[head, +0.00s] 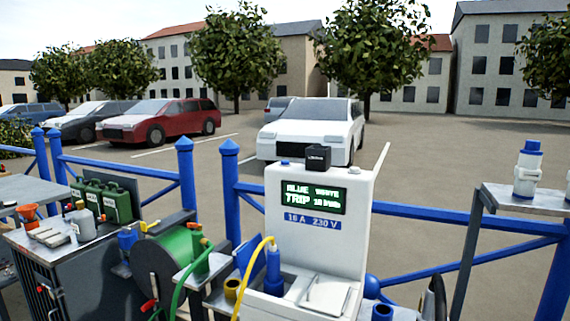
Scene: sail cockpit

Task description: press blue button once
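A white power pedestal (338,235) stands in the middle, with a dark display (313,197) on its front. The display reads "BLUE" and "TRIP" on the left, with "WHITE" and what looks like "10 kWh" on the right. A small blue button (285,163) sits on the pedestal's top edge at the left. A small pale button (354,170) sits on the top edge at the right. Neither of my grippers shows in the head view.
A black box (317,157) stands on the pedestal top between the buttons. A blue plug (273,270) with a yellow cable is at its lower left. A green hose reel (175,250) stands further left. Blue railings (420,212) run behind. A shelf (525,199) is at right.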

